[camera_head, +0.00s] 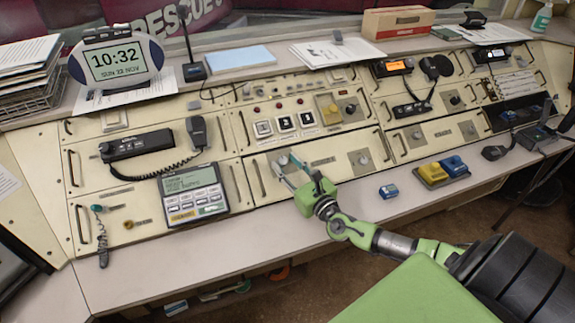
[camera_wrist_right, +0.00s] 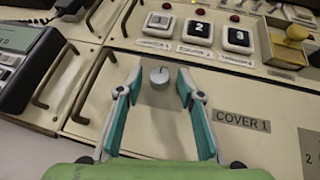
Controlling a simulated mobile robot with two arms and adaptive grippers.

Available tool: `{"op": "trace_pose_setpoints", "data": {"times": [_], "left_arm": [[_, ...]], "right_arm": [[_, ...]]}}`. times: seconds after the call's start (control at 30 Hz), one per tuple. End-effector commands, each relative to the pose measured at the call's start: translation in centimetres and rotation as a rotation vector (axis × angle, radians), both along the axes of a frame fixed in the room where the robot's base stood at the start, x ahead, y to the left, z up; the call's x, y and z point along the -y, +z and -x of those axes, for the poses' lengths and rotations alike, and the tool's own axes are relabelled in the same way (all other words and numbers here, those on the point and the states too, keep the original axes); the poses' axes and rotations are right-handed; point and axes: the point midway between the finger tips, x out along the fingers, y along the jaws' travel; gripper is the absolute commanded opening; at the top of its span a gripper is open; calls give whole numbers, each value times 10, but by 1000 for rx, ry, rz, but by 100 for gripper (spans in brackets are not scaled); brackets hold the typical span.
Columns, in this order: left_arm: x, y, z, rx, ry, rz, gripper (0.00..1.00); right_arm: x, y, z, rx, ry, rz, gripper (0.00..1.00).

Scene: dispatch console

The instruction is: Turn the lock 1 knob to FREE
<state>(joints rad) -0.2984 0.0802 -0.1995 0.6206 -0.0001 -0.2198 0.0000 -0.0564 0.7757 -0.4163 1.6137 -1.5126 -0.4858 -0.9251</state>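A round grey knob (camera_wrist_right: 159,76) on a square grey plate (camera_wrist_right: 158,97) shows in the right wrist view, left of the label COVER 1 (camera_wrist_right: 241,121). No lock 1 or FREE marking is readable on it. My right gripper (camera_wrist_right: 158,84) is open, with one teal finger on each side of the knob. The fingers look apart from it; the exact depth is unclear. My left gripper is not in view.
Metal handles (camera_head: 257,178) stand out from the panels nearby. A phone keypad unit (camera_head: 193,193) is at left.

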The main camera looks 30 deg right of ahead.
Motion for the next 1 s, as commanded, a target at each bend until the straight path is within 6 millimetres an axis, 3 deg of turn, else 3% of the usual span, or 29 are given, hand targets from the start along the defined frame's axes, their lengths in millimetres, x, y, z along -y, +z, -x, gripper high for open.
{"op": "trace_pose_setpoints", "data": {"times": [0.03, 0.1, 0.57, 1.0], "left_arm": [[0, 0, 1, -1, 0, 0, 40], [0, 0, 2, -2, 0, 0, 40], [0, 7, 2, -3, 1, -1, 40], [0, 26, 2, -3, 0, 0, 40]], "right_arm": [[0, 0, 0, 0, 0, 0, 19], [0, 0, 0, 0, 0, 0, 0], [-2, 1, 0, 8, -55, -39, 0], [-11, 1, -2, 53, -349, -229, 0]]}}
